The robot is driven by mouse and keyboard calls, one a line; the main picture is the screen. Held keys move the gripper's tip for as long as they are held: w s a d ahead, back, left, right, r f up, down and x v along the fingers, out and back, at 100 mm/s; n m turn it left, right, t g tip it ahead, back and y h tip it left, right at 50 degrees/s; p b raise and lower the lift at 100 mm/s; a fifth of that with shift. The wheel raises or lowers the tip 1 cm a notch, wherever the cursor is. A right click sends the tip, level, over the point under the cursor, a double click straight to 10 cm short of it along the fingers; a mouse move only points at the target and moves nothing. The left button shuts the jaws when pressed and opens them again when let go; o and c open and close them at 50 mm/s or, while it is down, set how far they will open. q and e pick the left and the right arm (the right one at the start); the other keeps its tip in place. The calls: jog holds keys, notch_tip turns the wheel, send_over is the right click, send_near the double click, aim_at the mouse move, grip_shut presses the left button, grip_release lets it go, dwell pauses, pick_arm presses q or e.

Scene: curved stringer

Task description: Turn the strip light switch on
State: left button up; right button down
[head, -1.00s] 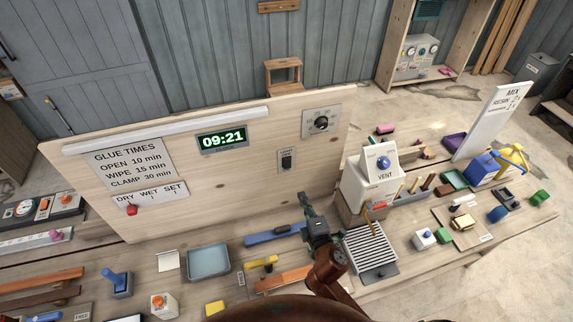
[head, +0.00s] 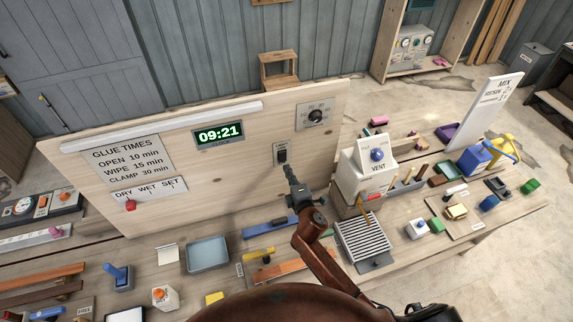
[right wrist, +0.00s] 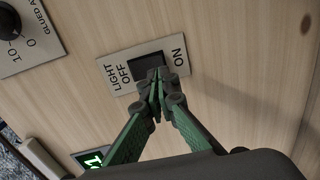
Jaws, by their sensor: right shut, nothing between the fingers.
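The light switch (head: 281,154) is a dark rocker on a small pale plate on the upright wooden board. In the right wrist view the switch plate (right wrist: 116,77) reads LIGHT, OFF and ON, and the dark rocker (right wrist: 148,60) is partly hidden by my fingertips. My right gripper (head: 288,172) is shut and empty, its tips just below the switch in the head view. In the right wrist view its tips (right wrist: 156,77) overlap the rocker's near edge; I cannot tell if they touch. The strip light (head: 165,127) is a long white bar along the board's top. My left gripper is out of view.
A green-lit clock (head: 218,136) and a dial (head: 316,116) are on the board either side of the switch. A blue-grey tray (head: 208,254) and a slatted grille (head: 363,240) lie on the bench below.

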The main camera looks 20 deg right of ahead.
jog(key=shift+w+f, duration=0.2)
jog(key=shift+w, duration=1.35)
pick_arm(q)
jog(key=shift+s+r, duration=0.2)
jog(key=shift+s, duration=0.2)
pick_arm(e)
jog(key=b, duration=0.4)
jog(key=shift+w+f+t, duration=0.15)
jog(key=shift+w+t, duration=0.2)
jog(key=shift+t, duration=0.05)
jog(key=shift+s, duration=0.3)
jog(key=b, duration=0.2)
send_near(283, 161)
jog(key=s+f, duration=0.2)
jog(key=s, duration=0.4)
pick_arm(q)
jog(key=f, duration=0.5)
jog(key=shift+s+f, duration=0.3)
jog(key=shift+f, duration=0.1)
pick_arm(e)
jog(key=shift+s+d, duration=0.1)
jog(key=shift+d, duration=0.05)
